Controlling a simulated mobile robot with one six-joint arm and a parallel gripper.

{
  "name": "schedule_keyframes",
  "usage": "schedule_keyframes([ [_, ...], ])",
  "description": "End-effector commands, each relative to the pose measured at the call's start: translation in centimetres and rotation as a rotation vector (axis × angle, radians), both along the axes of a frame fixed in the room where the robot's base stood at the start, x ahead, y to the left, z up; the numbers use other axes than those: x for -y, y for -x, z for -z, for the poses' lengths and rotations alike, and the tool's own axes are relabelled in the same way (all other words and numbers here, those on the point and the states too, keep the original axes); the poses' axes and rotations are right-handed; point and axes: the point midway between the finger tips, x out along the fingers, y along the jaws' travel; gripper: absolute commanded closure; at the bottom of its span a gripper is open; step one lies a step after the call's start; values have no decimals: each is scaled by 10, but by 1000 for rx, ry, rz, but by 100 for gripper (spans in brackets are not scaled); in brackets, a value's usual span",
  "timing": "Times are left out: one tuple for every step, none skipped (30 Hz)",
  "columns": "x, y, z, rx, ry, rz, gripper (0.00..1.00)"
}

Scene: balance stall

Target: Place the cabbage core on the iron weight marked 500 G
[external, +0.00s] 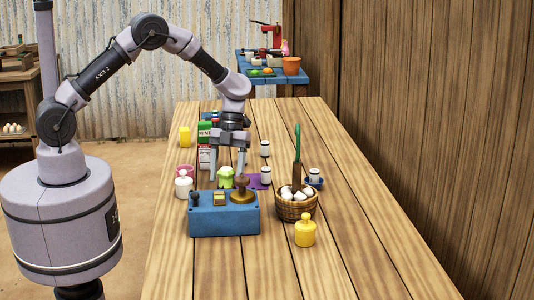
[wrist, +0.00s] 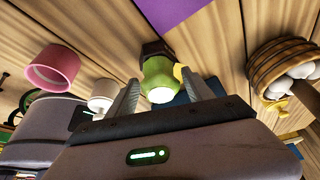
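The cabbage core (external: 226,177) is a small pale green piece just behind the blue balance box. In the wrist view the cabbage core (wrist: 159,74) stands between the fingers, its whitish end facing me. A dark brown angular block (wrist: 155,48) shows directly beyond the core and seems to be under it, touching. It may be the iron weight, but no 500 G marking is readable, and the external view hides it behind the box. My gripper (external: 228,174) is open around the core, with a gap on each side; it also shows in the wrist view (wrist: 160,92).
The blue balance box (external: 212,222) carries a brass piece (external: 242,190). A basket (external: 296,209) of white items with a green-handled tool stands right, a yellow weight (external: 305,231) in front. A white jar (external: 183,184) and pink cup (wrist: 55,68) stand left. The right tabletop is clear.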

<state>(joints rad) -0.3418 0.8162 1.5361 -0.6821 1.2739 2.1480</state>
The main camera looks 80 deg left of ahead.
Motion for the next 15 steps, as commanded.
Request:
schedule_keyframes([
  [0,0,0,0,0,0,40],
  [0,0,0,0,0,0,40],
  [0,0,0,0,0,0,40],
  [0,0,0,0,0,0,40],
  [0,0,0,0,0,0,40],
  [0,0,-2,0,0,0,40],
  [0,0,-5,0,0,0,40],
  [-1,-1,-9,1,-1,0,40],
  [-4,-2,-16,2,0,-1,40],
  [-7,-3,-24,3,-1,-1,40],
  [-10,-5,-32,3,-1,-3,40],
  [-14,-7,-44,4,-1,-2,40],
  [-17,-8,-53,5,-1,-2,40],
  [-20,-9,-61,3,-2,-2,40],
  [-24,-11,-72,4,-2,-1,40],
])
